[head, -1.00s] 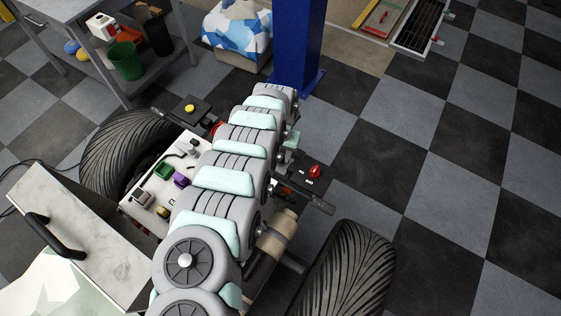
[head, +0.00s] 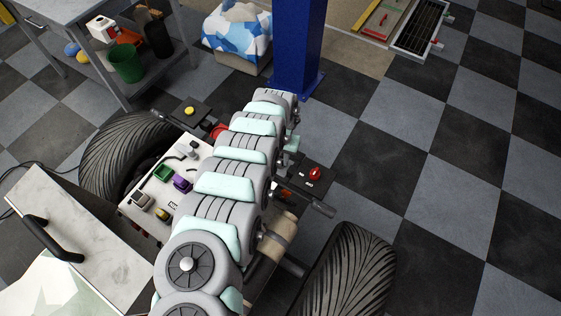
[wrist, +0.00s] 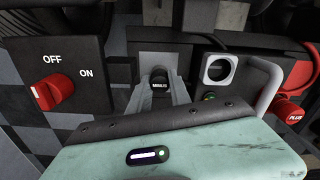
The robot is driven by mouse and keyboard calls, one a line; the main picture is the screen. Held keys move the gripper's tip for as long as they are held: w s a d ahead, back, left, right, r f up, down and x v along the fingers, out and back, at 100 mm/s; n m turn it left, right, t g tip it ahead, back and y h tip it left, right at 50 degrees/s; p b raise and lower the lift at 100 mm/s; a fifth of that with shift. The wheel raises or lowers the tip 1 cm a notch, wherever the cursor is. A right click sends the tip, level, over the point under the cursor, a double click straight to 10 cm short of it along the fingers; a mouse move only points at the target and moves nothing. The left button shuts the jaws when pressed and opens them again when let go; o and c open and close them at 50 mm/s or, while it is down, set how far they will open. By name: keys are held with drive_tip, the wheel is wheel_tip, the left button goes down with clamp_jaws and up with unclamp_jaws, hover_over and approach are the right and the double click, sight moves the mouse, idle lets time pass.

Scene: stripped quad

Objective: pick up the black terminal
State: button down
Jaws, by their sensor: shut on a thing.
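The terminal's lower part is hidden. I cannot tell from this view whether it is clear of its seat. In the head view my own arm covers the gripper and the terminal.
A red OFF/ON switch (wrist: 47,93) is left of the gripper. A red PLUS terminal (wrist: 289,113) is at the right. A white-framed round socket (wrist: 218,69) is close to the right finger. In the head view, tyres (head: 349,275) flank the frame and a blue post (head: 297,45) stands behind.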

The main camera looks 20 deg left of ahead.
sight(281, 158)
drive_tip(key=shift+r, duration=0.15)
wheel_tip(281, 158, up, 20)
drive_tip(key=p, duration=0.6)
drive_tip(key=shift+p, duration=0.4)
drive_tip(key=a+n, duration=0.1)
drive_tip(key=n, duration=0.1)
drive_tip(key=a+n, duration=0.1)
drive_tip(key=n, duration=0.1)
drive_tip(key=a+n, duration=0.1)
drive_tip(key=shift+s+n, duration=0.2)
drive_tip(key=shift+n, duration=0.2)
